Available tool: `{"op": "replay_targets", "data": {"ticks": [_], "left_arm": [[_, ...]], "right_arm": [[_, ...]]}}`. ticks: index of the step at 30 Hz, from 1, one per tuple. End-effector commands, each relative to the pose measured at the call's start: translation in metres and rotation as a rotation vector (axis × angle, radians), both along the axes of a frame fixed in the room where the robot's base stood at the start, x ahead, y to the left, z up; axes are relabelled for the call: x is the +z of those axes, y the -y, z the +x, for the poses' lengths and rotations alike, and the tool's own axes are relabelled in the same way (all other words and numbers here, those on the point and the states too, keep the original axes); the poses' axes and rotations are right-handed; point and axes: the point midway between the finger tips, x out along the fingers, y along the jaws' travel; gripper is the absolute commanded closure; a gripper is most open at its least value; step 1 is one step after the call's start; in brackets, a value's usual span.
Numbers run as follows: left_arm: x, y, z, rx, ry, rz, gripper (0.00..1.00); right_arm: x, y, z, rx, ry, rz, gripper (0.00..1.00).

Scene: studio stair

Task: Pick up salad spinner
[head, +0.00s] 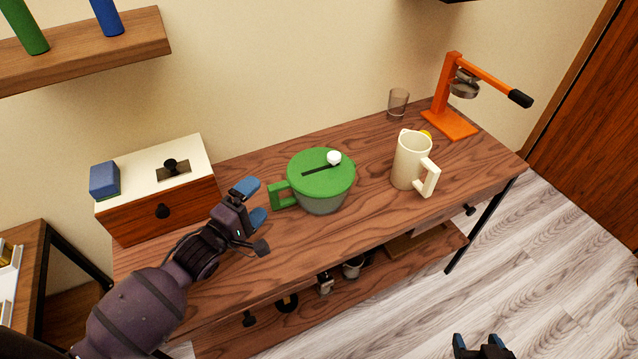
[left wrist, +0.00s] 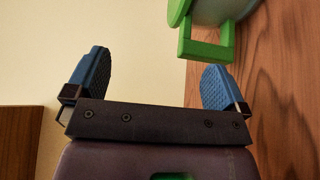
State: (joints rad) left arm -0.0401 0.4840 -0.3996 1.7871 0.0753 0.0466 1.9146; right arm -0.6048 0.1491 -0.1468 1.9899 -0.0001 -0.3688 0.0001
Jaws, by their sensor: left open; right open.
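The salad spinner (head: 321,179) stands upright on the wooden table. It has a green lid with a white knob, a grey-green bowl and a green side handle (head: 283,195) pointing left. My left gripper (head: 254,202) is open and empty, just left of that handle and apart from it. In the left wrist view the spinner's handle (left wrist: 206,42) shows at the top, beyond the right one of the open blue fingers (left wrist: 160,80). My right gripper (head: 481,345) is open at the bottom edge of the head view, off the table and far from the spinner.
A cream pitcher (head: 408,162) stands right of the spinner on the table (head: 345,230). A glass (head: 397,104) and an orange press (head: 453,100) are farther back. A wooden box (head: 165,207) with a blue block (head: 104,180) on top stands at the left. A shelf (head: 85,48) hangs upper left.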

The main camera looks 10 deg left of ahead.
Motion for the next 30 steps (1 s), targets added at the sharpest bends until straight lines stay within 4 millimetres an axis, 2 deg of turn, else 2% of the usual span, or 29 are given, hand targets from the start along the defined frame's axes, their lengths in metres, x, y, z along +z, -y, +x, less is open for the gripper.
{"op": "replay_targets", "data": {"ticks": [1, 6, 12, 20, 30], "left_arm": [[-0.011, 0.000, 0.000, 0.001, -0.004, 0.001, 0.00], [-0.042, 0.001, 0.000, 0.001, -0.005, 0.001, 0.00], [-0.071, 0.001, 0.000, 0.000, -0.002, 0.002, 0.00], [-0.067, 0.008, 0.015, -0.001, 0.002, 0.002, 0.00], [-0.067, 0.029, 0.057, -0.001, 0.001, 0.002, 0.00]], "right_arm": [[-0.003, -0.001, 0.000, 0.002, -0.001, 0.001, 0.35], [-0.009, -0.002, 0.002, 0.005, -0.001, 0.002, 0.35], [-0.014, -0.004, 0.003, 0.004, -0.002, 0.006, 0.35], [-0.014, -0.006, 0.002, -0.001, -0.003, 0.012, 0.35], [-0.022, -0.004, -0.007, -0.004, -0.021, 0.010, 0.35]]}}
